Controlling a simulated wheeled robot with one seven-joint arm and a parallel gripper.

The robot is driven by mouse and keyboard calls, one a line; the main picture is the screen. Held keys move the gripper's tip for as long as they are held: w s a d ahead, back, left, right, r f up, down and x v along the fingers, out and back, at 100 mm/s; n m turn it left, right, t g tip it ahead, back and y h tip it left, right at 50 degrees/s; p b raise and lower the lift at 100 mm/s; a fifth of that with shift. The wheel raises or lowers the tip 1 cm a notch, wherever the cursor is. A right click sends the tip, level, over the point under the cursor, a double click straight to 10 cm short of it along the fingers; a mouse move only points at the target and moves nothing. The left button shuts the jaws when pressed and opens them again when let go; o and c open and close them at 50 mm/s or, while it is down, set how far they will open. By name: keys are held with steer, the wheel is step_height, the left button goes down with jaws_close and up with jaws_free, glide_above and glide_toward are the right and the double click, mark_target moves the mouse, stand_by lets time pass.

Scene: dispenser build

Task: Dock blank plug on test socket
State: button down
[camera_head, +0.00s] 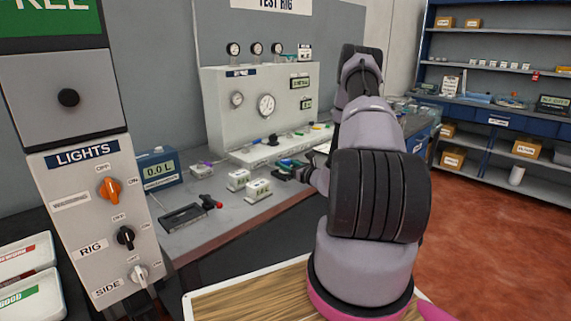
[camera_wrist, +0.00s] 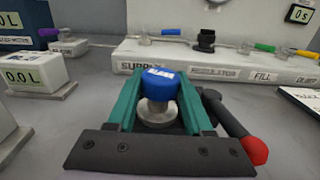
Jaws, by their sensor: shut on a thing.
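My gripper (camera_head: 291,166) is at the bench just in front of the test rig. In the wrist view its teal fingers (camera_wrist: 157,105) are shut on a blue-capped plug (camera_wrist: 162,93). The cap carries a small white label, too small to read. A pale grey round metal part (camera_wrist: 157,112) shows beneath the cap, between the fingers. I cannot tell whether it is the plug's own body or a socket under it. I cannot single out the test socket. In the head view the plug is small and partly hidden by my arm.
The rig's ledge (camera_wrist: 225,72), labelled SUPPLY, REGULATOR and FILL, stands behind. A black fitting (camera_wrist: 207,40) rises from it. A black handle with a red end (camera_wrist: 253,149) lies close right of the fingers. White meter boxes (camera_head: 257,190) stand left on the bench (camera_head: 215,228).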

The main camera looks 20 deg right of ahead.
steer(key=shift+f, duration=0.1)
steer(key=c, duration=0.6)
jaws_free()
steer(key=shift+v, duration=5.5)
